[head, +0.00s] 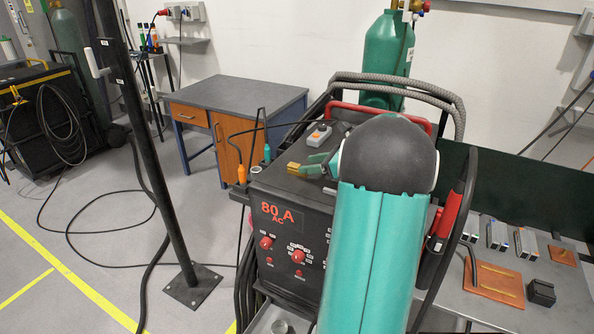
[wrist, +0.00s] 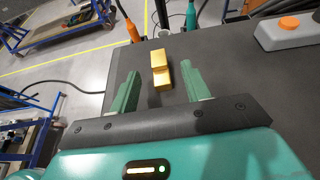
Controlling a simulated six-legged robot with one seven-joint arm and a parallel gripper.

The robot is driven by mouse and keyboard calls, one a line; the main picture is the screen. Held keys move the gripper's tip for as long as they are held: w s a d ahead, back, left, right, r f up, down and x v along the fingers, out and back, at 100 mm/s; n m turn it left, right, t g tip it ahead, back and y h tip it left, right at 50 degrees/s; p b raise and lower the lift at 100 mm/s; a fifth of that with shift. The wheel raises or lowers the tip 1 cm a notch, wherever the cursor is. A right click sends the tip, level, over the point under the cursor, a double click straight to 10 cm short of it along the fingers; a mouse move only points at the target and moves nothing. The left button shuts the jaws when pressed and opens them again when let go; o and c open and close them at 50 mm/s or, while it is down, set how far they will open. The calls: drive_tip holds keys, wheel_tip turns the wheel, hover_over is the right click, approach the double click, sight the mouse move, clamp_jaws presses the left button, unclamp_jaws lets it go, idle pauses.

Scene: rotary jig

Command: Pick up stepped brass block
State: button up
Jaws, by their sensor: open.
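The stepped brass block (wrist: 161,70) lies on the dark top of the welding machine (wrist: 220,65), near its edge. It shows two levels. In the head view the block (head: 293,167) is a small gold patch on the machine's top (head: 272,180). My gripper (wrist: 158,72) is open, with its green fingers to the left and right of the block. Gaps show between the block and both fingers. In the head view my gripper (head: 310,167) is partly hidden by my arm. I cannot tell how far the fingertips are above the surface.
A grey box with an orange knob (wrist: 290,31) sits on the machine's top, right of the block. An orange plug (head: 241,172) and a teal one (head: 267,153) stand at the machine's edge. Hoses and a red handle (head: 375,111) rise behind. A workbench (head: 232,97) stands beyond.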

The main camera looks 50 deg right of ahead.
sight(297, 166)
drive_tip(key=x, duration=0.5)
drive_tip(key=shift+w+a+f, duration=0.15)
drive_tip(key=shift+f, duration=0.05)
drive_tip(key=c, duration=1)
clamp_jaws()
drive_tip(key=shift+r, duration=0.1)
